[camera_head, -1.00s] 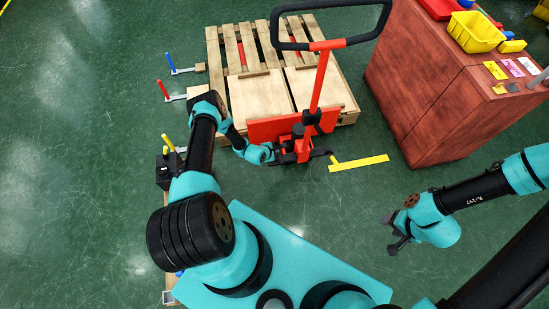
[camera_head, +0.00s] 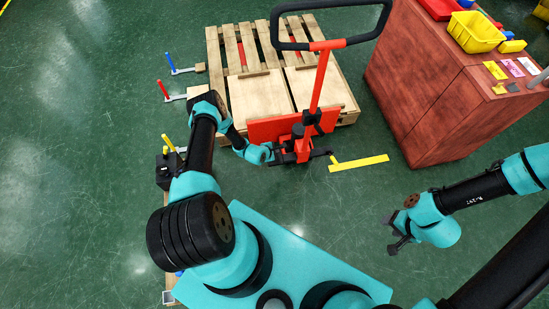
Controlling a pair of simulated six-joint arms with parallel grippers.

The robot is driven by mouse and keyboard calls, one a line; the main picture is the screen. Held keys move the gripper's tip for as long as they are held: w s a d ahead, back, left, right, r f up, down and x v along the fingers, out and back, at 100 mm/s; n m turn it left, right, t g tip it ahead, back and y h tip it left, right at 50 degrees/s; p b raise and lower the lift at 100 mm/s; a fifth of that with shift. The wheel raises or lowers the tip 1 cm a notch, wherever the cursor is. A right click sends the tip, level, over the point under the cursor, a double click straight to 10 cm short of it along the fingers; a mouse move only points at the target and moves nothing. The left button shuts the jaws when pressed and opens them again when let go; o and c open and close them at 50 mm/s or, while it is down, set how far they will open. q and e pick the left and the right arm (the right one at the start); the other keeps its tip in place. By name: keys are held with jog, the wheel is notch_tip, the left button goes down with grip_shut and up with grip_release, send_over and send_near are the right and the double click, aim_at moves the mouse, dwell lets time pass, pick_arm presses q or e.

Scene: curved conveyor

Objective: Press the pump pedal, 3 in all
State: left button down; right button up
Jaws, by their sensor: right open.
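A red pallet jack (camera_head: 316,90) with a black loop handle stands at the wooden pallet (camera_head: 215,50). At its base is a dark pedal-like part with a short yellow-tipped lever (camera_head: 333,159). I cannot tell which part is the pump pedal. My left gripper (camera_head: 275,154) reaches to the left side of the jack's base. Its fingers merge with the dark parts there, so contact and opening are unclear. My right gripper (camera_head: 392,233) is open and empty above the green floor at the right, away from the jack.
A reddish wooden cabinet (camera_head: 425,100) stands at the right with a yellow bin (camera_head: 475,32) on top. A yellow floor strip (camera_head: 359,163) lies right of the jack's base. Blue and red upright levers (camera_head: 168,60) stand left of the pallet. Green floor is clear at centre right.

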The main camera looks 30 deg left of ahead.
pick_arm(q)
jog(key=shift+r, duration=0.1)
dwell(0.8)
notch_tip(320, 180, up, 4)
jog(key=shift+f, duration=0.15)
jog(key=shift+f, duration=0.1)
dwell(0.3)
jog(key=shift+f, duration=4.35)
